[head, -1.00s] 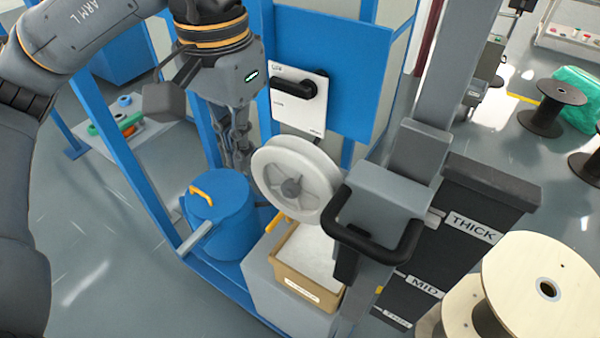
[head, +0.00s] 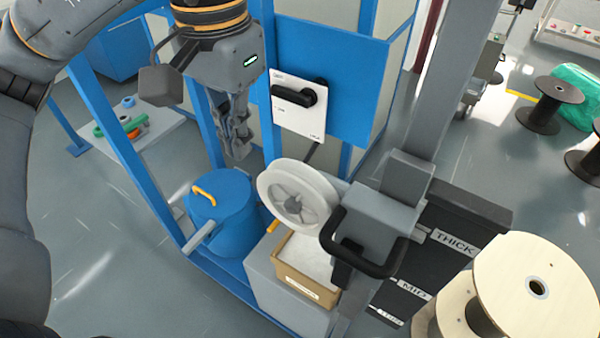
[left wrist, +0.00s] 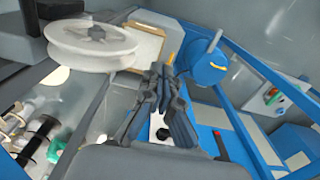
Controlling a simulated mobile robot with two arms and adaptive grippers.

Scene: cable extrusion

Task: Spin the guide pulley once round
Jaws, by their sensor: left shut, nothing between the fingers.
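The guide pulley (head: 299,194) is a white grooved wheel with a grey hub. It stands upright in the middle of the head view, and it also shows at the upper left of the left wrist view (left wrist: 92,46). My left gripper (head: 240,152) points down, up and to the left of the pulley in the head view, with a visible gap between them. Its fingers (left wrist: 165,78) are shut with nothing between them. My right gripper is not in view.
A blue drum (head: 222,214) with a yellow handle stands left of the pulley. A tan tray (head: 310,289) lies below it. A grey block with a black handle (head: 365,250) stands close to its right. A white switch panel (head: 297,107) is behind.

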